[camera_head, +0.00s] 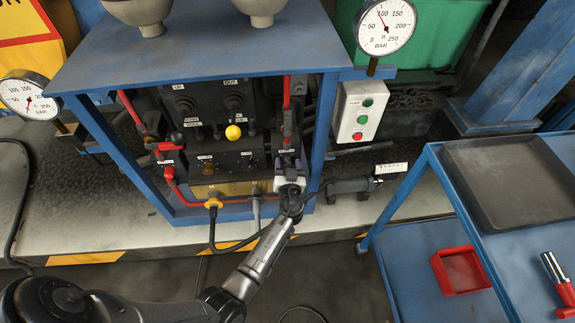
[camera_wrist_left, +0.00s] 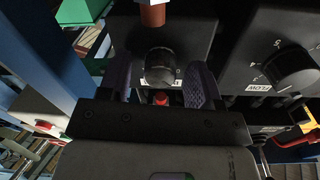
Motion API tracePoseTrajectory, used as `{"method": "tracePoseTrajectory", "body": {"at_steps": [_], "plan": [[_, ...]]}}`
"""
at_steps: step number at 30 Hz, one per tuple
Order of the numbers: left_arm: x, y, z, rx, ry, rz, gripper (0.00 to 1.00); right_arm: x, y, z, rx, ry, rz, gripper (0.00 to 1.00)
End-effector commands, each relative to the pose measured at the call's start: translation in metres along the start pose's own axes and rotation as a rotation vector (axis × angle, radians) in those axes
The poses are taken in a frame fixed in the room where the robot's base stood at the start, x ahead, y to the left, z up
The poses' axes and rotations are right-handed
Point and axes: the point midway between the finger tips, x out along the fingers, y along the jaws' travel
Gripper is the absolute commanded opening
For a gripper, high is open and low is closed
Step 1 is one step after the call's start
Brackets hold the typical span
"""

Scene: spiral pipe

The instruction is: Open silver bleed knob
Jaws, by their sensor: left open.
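A round dark grey knob (camera_wrist_left: 160,66) with a metallic sheen sits on a black panel in the left wrist view, under a copper-red pipe; it looks like the bleed knob, but I cannot read its label. My left gripper (camera_wrist_left: 163,84) is open, its two purple-grey fingers on either side of the knob, with no clear contact. In the head view the left gripper (camera_head: 289,163) is at the right side of the panel inside the blue frame, and hides the knob there. My right gripper is not in view.
A larger black knob (camera_wrist_left: 292,70) with a FLOW label is to the right. The blue frame (camera_head: 325,130) has a post close right of my gripper. Red pipes and a yellow knob (camera_head: 233,133) are on its left. A blue cart (camera_head: 450,185) stands at right.

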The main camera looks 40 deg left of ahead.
Motion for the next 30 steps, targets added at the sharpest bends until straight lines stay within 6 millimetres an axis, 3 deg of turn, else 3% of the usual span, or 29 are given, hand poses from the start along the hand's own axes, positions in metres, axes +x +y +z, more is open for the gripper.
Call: {"method": "tracePoseTrajectory", "body": {"at_steps": [10,25,30], "plan": [[0.0022,-0.0002,0.0,0.0,0.0,0.0,0.58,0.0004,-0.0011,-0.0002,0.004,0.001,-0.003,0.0],[0.002,-0.0002,0.0001,0.001,0.0,0.0,0.1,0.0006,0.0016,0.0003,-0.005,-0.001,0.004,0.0],[0.0019,-0.0001,0.0002,0.008,0.0,0.0,0.09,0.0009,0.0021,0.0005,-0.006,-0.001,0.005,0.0]]}}
